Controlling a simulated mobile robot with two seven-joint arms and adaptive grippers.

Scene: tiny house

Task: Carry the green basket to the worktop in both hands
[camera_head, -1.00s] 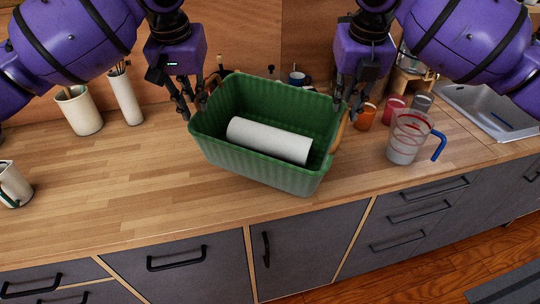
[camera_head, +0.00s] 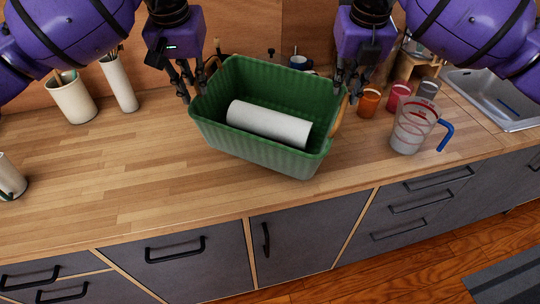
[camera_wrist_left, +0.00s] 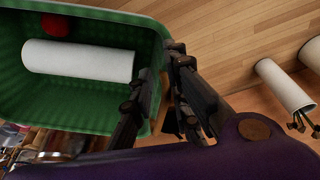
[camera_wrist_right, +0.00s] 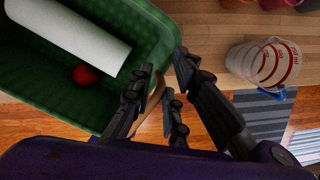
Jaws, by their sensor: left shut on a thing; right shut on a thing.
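The green basket (camera_head: 255,150) is over the wooden worktop (camera_head: 120,160) in the head view, roughly level. I cannot tell whether its base touches the wood. A white roll (camera_head: 268,123) lies inside; both wrist views also show a small red round thing (camera_wrist_right: 84,74) in it. My left gripper (camera_head: 190,88) is shut at the basket's left end, and my right gripper (camera_head: 345,92) is shut at its right end by a tan curved handle (camera_head: 339,117). The left handle is mostly hidden behind the fingers.
A measuring jug (camera_head: 410,130) with a blue handle and several small cups, one orange (camera_head: 368,102), stand right of the basket. A sink (camera_head: 490,95) is further right. White utensil pots (camera_head: 72,97) stand at the back left. The front-left worktop is mostly clear.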

